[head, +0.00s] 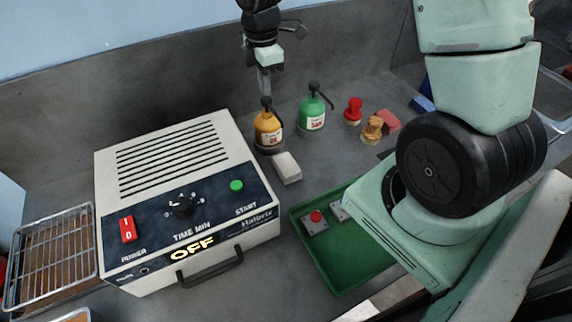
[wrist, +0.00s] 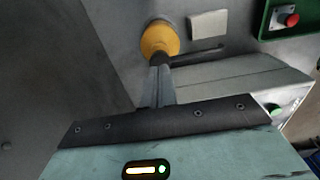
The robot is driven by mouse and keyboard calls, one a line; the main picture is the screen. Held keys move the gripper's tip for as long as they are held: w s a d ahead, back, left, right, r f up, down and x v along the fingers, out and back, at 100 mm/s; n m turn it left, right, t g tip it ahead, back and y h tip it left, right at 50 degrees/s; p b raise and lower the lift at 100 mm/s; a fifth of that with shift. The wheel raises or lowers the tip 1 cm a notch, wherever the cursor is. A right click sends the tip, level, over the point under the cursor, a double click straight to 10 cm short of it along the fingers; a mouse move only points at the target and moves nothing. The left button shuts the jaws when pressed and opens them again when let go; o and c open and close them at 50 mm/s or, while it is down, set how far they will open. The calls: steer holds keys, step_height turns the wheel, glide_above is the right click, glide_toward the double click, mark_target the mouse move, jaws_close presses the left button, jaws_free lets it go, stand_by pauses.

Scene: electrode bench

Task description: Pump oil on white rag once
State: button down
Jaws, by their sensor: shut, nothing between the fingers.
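The yellow oil bottle (head: 268,130) with a black pump top (head: 267,102) stands behind the white machine's right corner; it also shows in the wrist view (wrist: 158,38). My gripper (head: 265,92) is shut and empty, pointing down with its fingertips at the pump top. In the wrist view the shut fingers (wrist: 160,75) overlap the black pump, and I cannot tell whether they touch it. The white rag (head: 287,167) is a small folded block on the bench just in front of the bottle; it also shows in the wrist view (wrist: 208,24).
A green pump bottle (head: 312,112) stands right of the oil bottle. Red (head: 353,111) and tan (head: 372,129) stamp-like pieces stand farther right. The white machine (head: 180,210) fills the left. A green tray (head: 330,262) holds a red-button box (head: 315,221). A wire rack (head: 52,255) lies far left.

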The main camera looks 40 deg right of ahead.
mark_target(266, 98)
steer(key=shift+f, duration=0.1)
stand_by(0.3)
steer(key=shift+f+b, duration=0.9)
steer(key=shift+f, duration=0.5)
steer(key=shift+r, duration=0.15)
steer(key=shift+r+p, duration=1.35)
steer(key=shift+p, duration=0.05)
step_height(266, 98, up, 6)
steer(key=p, duration=0.6)
